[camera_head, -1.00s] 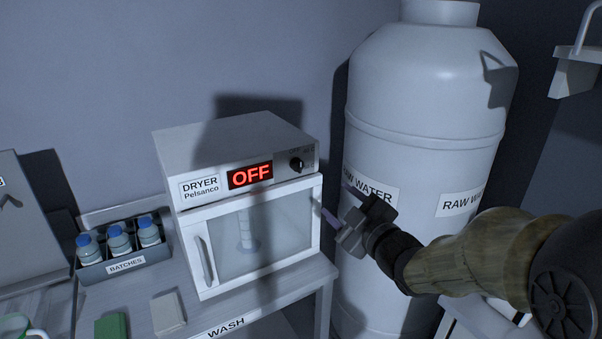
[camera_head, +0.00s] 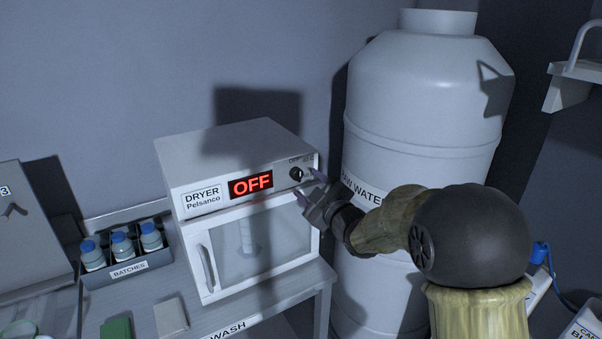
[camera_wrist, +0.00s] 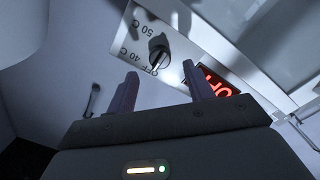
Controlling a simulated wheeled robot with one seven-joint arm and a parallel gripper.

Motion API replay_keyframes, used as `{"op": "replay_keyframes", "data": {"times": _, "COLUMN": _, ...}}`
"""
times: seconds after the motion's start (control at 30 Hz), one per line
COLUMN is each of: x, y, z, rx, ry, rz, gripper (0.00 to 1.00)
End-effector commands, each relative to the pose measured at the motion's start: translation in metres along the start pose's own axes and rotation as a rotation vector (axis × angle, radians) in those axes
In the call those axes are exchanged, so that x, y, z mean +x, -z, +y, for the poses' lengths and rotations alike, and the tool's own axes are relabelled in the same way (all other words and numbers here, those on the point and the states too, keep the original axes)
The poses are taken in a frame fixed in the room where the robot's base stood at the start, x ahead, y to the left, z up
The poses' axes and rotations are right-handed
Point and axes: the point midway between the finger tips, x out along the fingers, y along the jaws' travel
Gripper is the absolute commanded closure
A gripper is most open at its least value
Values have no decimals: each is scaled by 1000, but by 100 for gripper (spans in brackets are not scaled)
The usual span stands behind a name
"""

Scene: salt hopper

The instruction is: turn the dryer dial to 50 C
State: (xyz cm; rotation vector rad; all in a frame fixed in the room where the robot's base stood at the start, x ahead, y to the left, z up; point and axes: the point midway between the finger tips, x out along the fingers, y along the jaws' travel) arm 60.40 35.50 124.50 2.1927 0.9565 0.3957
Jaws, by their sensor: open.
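The white dryer (camera_head: 235,150) stands on the bench, its red display (camera_head: 251,184) reading OFF. Its black dial (camera_head: 296,174) is at the upper right of the front panel. In the wrist view the dial (camera_wrist: 158,46) shows beyond the fingertips, with the marks OFF, 40 C and 50 C beside it. My gripper (camera_head: 308,191) is just in front of the panel, below and right of the dial in the head view. In the wrist view my gripper (camera_wrist: 158,78) has its two fingers apart with nothing between them. The fingers look apart from the dial.
A large raw water tank (camera_head: 425,110) stands close on the right of the dryer. A batches rack (camera_head: 128,272) with blue-capped bottles is on the left. A green block (camera_head: 116,328) and a pale block (camera_head: 170,317) lie at the front of the bench.

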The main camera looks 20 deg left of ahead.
Motion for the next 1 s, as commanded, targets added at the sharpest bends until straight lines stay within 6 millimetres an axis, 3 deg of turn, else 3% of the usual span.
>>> {"op": "replay_keyframes", "data": {"times": 0.1, "x": 21, "y": 2, "z": 1, "rx": 0, "ry": 1, "rz": 0, "gripper": 48}}
{"op": "replay_keyframes", "data": {"times": 0.3, "x": 44, "y": 1, "z": 0, "rx": 0, "ry": 1, "rz": 0, "gripper": 48}}
{"op": "replay_keyframes", "data": {"times": 0.67, "x": 48, "y": 0, "z": 0, "rx": 0, "ry": 0, "rz": 0, "gripper": 48}}
{"op": "replay_keyframes", "data": {"times": 0.9, "x": 48, "y": 0, "z": 0, "rx": 0, "ry": 0, "rz": 0, "gripper": 93}}
{"op": "replay_keyframes", "data": {"times": 1.0, "x": 48, "y": 0, "z": 0, "rx": 1, "ry": 0, "rz": 0, "gripper": 93}}
